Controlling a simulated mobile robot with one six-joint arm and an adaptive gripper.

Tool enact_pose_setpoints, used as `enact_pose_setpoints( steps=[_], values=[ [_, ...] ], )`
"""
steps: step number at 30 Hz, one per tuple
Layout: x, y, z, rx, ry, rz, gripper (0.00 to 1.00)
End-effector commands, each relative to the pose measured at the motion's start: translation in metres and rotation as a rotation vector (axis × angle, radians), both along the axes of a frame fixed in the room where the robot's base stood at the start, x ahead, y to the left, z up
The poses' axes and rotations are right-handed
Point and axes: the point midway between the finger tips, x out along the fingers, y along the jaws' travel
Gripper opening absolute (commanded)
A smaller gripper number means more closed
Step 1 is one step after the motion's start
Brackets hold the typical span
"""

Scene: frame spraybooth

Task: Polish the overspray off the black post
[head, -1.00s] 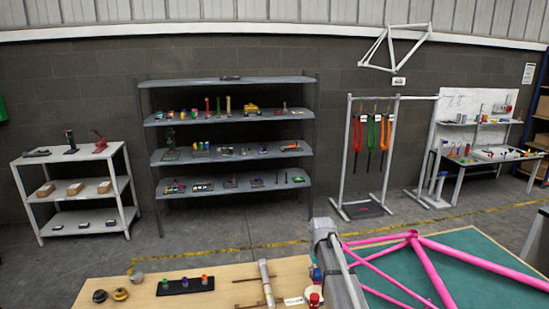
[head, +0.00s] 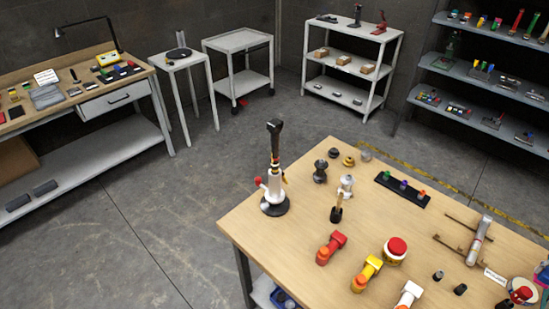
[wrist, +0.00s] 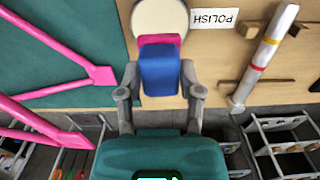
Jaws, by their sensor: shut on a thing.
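In the wrist view my gripper (wrist: 160,92) is shut on a blue block (wrist: 160,72) with a pink strip at its far end. The block's far end is in front of a round cream disc (wrist: 160,14); I cannot tell if they touch. A "POLISH" label (wrist: 214,18) lies beside the disc and also shows in the head view (head: 495,277). My gripper is away from the post.
The wooden table (head: 310,225) also holds red, yellow and white fittings, a red-topped round pot (head: 396,250), a black strip with coloured knobs (head: 402,189) and a silver tube (head: 479,240). A pink frame (wrist: 60,75) lies over green at left in the wrist view. Floor is clear left of the table.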

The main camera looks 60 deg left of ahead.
Motion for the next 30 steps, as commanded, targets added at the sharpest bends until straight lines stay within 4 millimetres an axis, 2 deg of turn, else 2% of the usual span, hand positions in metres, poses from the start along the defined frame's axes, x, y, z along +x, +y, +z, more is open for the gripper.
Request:
enact_pose_setpoints(
  steps=[8, 24, 30],
  values=[
    [0.000, 0.000, 0.010, 0.000, 0.000, 0.000, 0.09],
    [0.000, 0.000, 0.080, 0.000, 0.000, 0.000, 0.09],
    [0.000, 0.000, 0.093, 0.000, 0.000, 0.000, 0.09]
  ],
)
